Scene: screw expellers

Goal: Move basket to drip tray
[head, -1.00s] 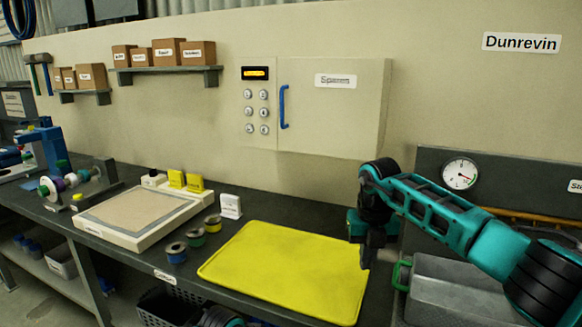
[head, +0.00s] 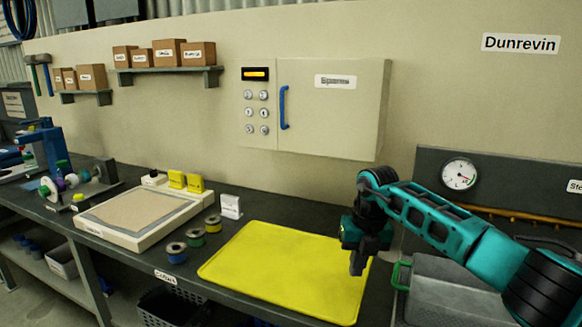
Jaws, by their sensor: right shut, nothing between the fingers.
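My right gripper (head: 357,269) is shut and empty, pointing down over the right side of a flat yellow tray (head: 275,270) on the dark bench. The yellow tray is empty; whether it is the drip tray I cannot tell for sure. A grey metal container with a mesh-like front (head: 445,297) stands at the lower right, with a green handle (head: 401,274) at its left side. It may be the basket; my right arm hides part of it. The gripper is left of the green handle and apart from it. My left gripper is not in view.
A cream framed tray (head: 140,240) lies on the bench at left, with several spools (head: 194,237) and a small white card (head: 231,207) beside it. A dark plastic crate (head: 165,308) is below the bench. A wall cabinet (head: 333,107) and a gauge (head: 459,174) are behind.

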